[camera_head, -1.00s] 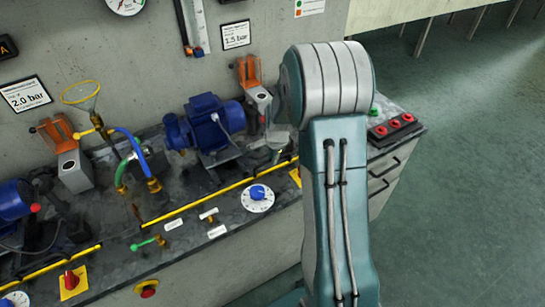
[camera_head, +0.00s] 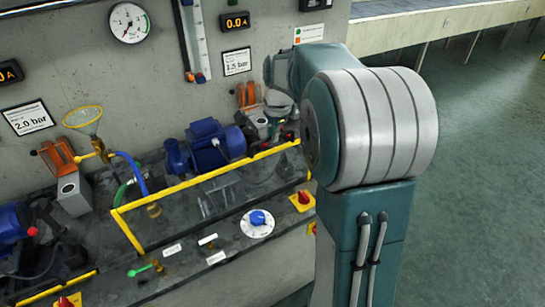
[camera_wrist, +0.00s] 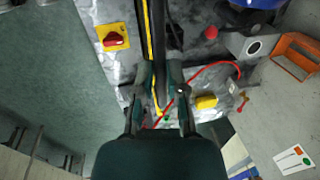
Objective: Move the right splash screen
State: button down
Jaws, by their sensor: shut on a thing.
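The right splash screen (camera_head: 205,195) is a clear panel with a yellow border. In the head view it stands tilted up above the bench, its top yellow edge running from the blue valve hose to near my arm. In the wrist view its yellow edge (camera_wrist: 149,35) shows almost edge-on, running up from between the fingers. My gripper (camera_wrist: 160,82) is shut on the screen near its right end. In the head view my arm hides part of that end, and the grip is hard to make out.
A blue pump (camera_head: 212,145) stands behind the screen. A white dial with a blue knob (camera_head: 257,218) and a red switch on a yellow plate (camera_head: 302,200) sit in front. A funnel (camera_head: 84,120) and blue hose (camera_head: 130,168) stand to the left. Open floor lies right.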

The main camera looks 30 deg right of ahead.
notch_tip(320, 180, up, 8)
jog(key=shift+w+f, duration=0.15)
jog(key=shift+f, duration=0.1)
jog(key=shift+r, duration=0.1)
jog(key=c, duration=0.8)
grip_release()
jog(key=shift+o, duration=0.6)
notch_tip(320, 180, up, 11)
jog(key=s, duration=0.2)
jog(key=shift+s+r, duration=0.2)
